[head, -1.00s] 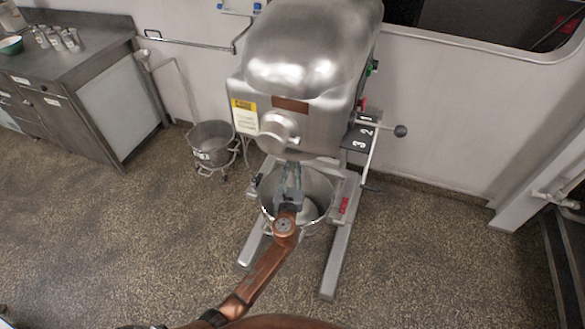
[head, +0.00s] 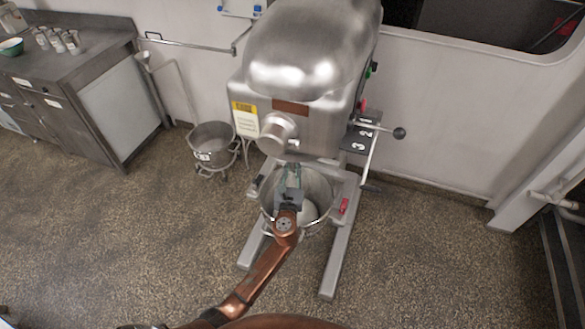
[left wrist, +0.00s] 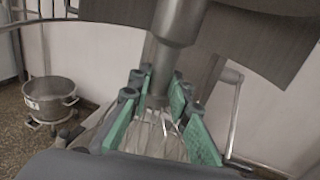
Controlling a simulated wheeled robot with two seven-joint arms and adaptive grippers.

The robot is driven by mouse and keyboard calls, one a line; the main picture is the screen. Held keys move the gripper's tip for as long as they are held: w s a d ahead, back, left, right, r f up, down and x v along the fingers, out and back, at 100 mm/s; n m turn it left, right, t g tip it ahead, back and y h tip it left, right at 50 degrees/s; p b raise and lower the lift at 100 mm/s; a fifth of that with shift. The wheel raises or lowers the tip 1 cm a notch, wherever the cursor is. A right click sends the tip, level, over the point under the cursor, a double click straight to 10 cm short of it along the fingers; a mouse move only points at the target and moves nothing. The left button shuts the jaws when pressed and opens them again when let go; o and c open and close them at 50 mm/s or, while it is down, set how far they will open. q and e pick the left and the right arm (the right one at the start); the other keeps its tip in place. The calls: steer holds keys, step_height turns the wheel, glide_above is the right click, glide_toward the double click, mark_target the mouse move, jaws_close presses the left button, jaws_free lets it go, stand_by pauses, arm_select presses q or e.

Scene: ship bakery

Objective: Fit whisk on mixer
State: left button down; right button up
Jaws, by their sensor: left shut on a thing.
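The mixer (head: 310,60) is a large silver machine standing on two floor legs, with a metal bowl (head: 318,190) under its head. In the left wrist view, the mixer's vertical shaft (left wrist: 178,22) comes down from above. My left gripper (head: 290,178) is over the bowl, below the mixer head. In the left wrist view, its green-padded fingers (left wrist: 160,112) are shut around the upper part of the wire whisk (left wrist: 150,135). The whisk's top is right below the shaft and appears in line with it; I cannot tell whether they are joined. My right gripper is not in view.
A second bowl on a wheeled stand (head: 211,148) is left of the mixer. A steel counter (head: 80,65) with cups is at the far left. A lever with a black knob (head: 399,132) sticks out on the mixer's right. The floor in front is open.

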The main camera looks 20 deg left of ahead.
arm_select(q)
steer(key=shift+r+p, duration=0.3)
steer(key=shift+r, duration=0.15)
stand_by(0.5)
steer(key=c, duration=1.7)
jaws_free()
steer(key=shift+f, duration=0.1)
steer(key=shift+s+f, duration=0.1)
